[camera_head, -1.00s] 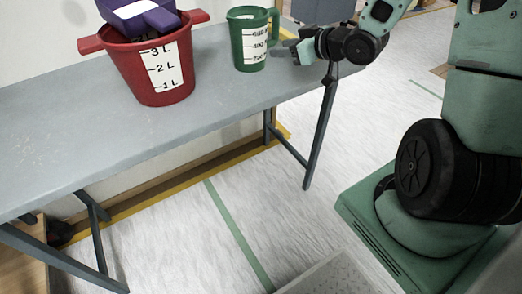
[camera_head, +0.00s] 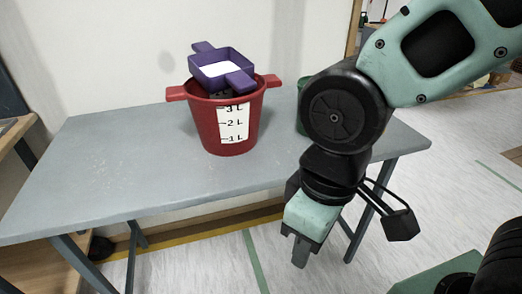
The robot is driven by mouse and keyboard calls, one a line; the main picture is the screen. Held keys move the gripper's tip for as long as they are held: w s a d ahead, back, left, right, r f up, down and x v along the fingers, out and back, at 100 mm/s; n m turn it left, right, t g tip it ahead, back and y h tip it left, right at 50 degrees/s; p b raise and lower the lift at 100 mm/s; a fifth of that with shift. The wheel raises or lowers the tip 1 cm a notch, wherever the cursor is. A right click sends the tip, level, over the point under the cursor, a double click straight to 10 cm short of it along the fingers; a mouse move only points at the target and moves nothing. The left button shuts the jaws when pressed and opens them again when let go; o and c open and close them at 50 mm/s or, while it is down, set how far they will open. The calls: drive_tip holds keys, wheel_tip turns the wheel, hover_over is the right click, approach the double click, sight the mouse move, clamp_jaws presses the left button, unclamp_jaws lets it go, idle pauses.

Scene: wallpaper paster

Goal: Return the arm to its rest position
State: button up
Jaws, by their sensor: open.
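My arm (camera_head: 440,55) reaches in from the upper right and bends downward in front of the table. My gripper (camera_head: 301,252) points down at its end, in front of the table's front edge. It is open, seen mostly from the side, with nothing visible in it. A black bracket-like part (camera_head: 400,224) sticks out to the right of the wrist.
The grey table (camera_head: 120,165) stands against the wall. It bears a red bucket (camera_head: 200,118) with a purple container (camera_head: 222,68) in its top. A green jug (camera_head: 301,118) is mostly hidden behind my arm.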

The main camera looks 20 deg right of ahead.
wheel_tip(320, 180, up, 17)
drive_tip(key=p, duration=1.6)
drive_tip(key=shift+r, duration=0.15)
